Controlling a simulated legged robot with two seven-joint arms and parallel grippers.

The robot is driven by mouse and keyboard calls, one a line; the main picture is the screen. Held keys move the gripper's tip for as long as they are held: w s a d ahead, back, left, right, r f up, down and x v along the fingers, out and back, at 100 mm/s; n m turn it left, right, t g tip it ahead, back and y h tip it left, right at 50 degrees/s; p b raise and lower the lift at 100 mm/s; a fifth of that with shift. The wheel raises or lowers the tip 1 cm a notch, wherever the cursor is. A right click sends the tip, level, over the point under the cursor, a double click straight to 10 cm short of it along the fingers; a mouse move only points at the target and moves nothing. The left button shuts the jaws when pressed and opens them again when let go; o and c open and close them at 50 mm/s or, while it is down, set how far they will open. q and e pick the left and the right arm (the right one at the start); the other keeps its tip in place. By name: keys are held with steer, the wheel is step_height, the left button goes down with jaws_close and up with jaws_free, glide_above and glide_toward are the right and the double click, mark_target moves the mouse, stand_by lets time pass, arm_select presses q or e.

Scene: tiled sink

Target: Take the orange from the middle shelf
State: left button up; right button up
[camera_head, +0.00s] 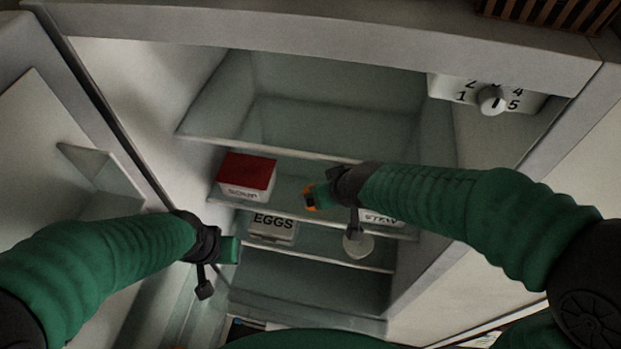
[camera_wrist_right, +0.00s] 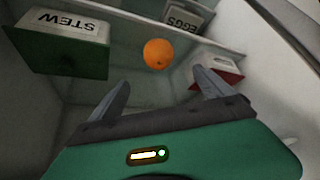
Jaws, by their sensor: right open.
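The orange (camera_wrist_right: 158,54) sits on a fridge shelf, ahead of my right gripper and seen between its fingers, with a gap to them. In the head view a small orange patch (camera_head: 309,200) shows beside my right gripper (camera_head: 322,194), which hides most of that spot. In the wrist view my right gripper (camera_wrist_right: 162,90) has its two fingers spread and nothing between them. My left gripper (camera_head: 230,250) is at the left front of the fridge, apart from the orange; its fingers are too small and dark to read.
A red-topped box (camera_head: 246,175) stands left on the same shelf; a box marked STEW (camera_wrist_right: 64,45) stands on the other side. An EGGS box (camera_head: 272,227) is on a lower shelf. The upper shelf edge (camera_head: 270,148) runs above. The open door (camera_head: 60,165) is at left.

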steer(key=b+x, duration=0.3)
steer(key=x, duration=1.1)
steer(key=shift+d+f, duration=0.1)
steer(key=shift+f, duration=0.25)
steer(key=shift+w+f, duration=0.15)
steer(key=shift+f, duration=0.1)
arm_select(q)
steer(key=f, duration=0.4)
steer(key=shift+s+f, duration=0.15)
steer(key=shift+s, duration=0.25)
arm_select(e)
steer(key=c, duration=1.4)
steer(key=shift+c, duration=1.2)
arm_select(q)
steer(key=shift+d, duration=0.2)
steer(key=shift+r, duration=0.2)
arm_select(e)
steer(key=shift+w+r, duration=0.1)
steer(key=shift+r, duration=0.1)
